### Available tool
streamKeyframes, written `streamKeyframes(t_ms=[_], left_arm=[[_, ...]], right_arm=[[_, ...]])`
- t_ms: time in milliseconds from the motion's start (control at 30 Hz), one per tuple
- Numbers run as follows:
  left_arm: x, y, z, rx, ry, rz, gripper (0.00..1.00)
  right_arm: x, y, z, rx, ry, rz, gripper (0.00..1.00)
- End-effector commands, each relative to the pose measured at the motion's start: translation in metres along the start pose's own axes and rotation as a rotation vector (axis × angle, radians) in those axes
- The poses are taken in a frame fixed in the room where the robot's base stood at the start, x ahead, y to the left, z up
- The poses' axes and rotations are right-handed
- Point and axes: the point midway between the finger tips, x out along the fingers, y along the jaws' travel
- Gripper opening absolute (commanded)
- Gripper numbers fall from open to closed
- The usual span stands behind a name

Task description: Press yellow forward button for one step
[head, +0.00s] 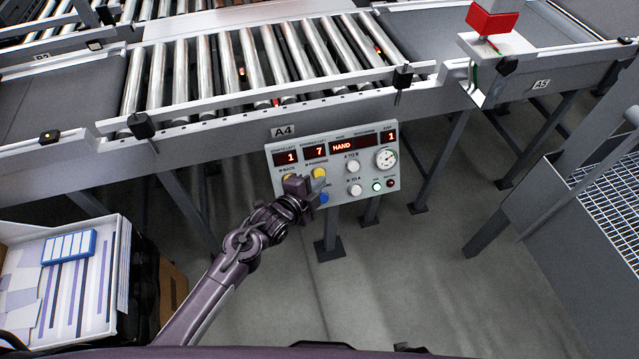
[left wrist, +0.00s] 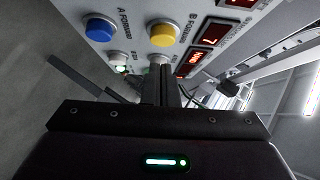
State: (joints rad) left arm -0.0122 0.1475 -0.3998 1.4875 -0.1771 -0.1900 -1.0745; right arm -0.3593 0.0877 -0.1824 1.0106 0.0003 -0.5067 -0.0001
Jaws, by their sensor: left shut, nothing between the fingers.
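The grey control panel (head: 338,158) hangs under the conveyor and shows 1, 7, HAND and 1 in red. The yellow forward button (head: 319,173) is on its left half, above a blue button (head: 323,197). My left gripper (head: 313,187) is shut and empty in front of the panel. In the left wrist view, its fingertips (left wrist: 161,68) lie just below the yellow forward button (left wrist: 163,33), over a pale button; contact cannot be told. The blue button (left wrist: 100,28) is to the left. My right gripper is not in view.
The roller conveyor (head: 250,65) runs above the panel, with support legs (head: 440,160) below. A bin of papers (head: 75,290) stands at lower left. A grey railing structure (head: 590,230) is at right. The floor (head: 430,290) in front is clear.

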Motion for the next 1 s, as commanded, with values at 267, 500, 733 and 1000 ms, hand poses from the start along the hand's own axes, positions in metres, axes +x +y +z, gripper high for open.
streamKeyframes(t_ms=[267,500,733,1000], left_arm=[[-0.066,0.000,0.000,0.003,0.001,0.002,0.00],[-0.096,0.000,-0.001,0.001,0.002,0.000,0.00],[-0.101,-0.001,-0.001,0.000,0.003,-0.001,0.00],[-0.100,-0.001,-0.001,0.000,0.003,-0.001,0.00]], right_arm=[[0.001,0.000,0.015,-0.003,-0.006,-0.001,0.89],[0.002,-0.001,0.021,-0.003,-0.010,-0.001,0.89],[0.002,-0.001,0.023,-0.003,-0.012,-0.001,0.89],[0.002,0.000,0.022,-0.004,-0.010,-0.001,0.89]])
